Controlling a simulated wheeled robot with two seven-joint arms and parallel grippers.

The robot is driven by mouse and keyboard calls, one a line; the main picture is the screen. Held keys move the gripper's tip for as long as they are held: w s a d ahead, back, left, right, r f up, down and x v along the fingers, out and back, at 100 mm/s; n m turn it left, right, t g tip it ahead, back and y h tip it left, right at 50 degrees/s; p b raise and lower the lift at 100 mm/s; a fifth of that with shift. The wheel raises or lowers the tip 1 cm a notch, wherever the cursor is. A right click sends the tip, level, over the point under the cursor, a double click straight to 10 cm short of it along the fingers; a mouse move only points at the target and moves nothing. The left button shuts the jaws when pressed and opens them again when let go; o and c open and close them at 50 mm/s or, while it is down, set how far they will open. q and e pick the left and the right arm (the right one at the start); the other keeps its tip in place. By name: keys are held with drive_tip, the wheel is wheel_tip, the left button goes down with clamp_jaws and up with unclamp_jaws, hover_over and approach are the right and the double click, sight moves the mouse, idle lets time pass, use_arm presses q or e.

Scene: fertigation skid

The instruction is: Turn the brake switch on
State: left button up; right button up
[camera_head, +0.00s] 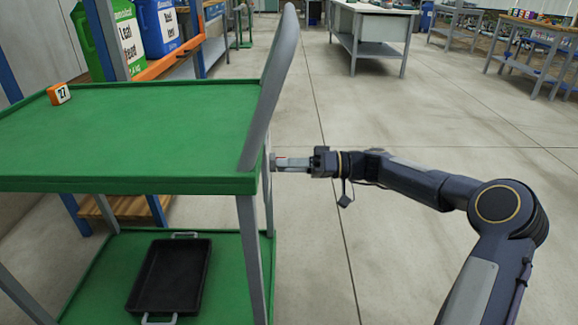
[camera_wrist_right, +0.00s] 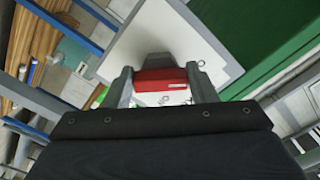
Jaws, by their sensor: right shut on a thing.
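My right gripper (camera_head: 278,163) reaches in from the right, level with the cart's right end, beside the grey upright handle. In the right wrist view my right gripper (camera_wrist_right: 164,92) has one finger on each side of a red and white block and is shut on it. This block, apparently the brake switch (camera_wrist_right: 166,80), has a red upper part and a white lower part with small marks too blurred to read. A pale panel (camera_wrist_right: 180,35) lies behind it. In the head view the block is hidden by the cart's end. My left gripper is out of view.
The green two-shelf cart (camera_head: 150,130) fills the left, with a grey handle (camera_head: 272,85). An orange block marked 27 (camera_head: 59,94) sits on its top, a black tray (camera_head: 172,275) on its lower shelf. Jugs (camera_head: 120,40) stand behind.

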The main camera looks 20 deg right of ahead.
drive_tip(key=shift+f, duration=0.1)
drive_tip(key=o, duration=1)
drive_tip(key=shift+c, duration=0.2)
drive_tip(key=shift+d, duration=0.1)
drive_tip(key=p+v, duration=0.3)
drive_tip(key=v, duration=0.4)
drive_tip(key=shift+d, duration=0.35)
drive_tip(key=shift+s, duration=0.15)
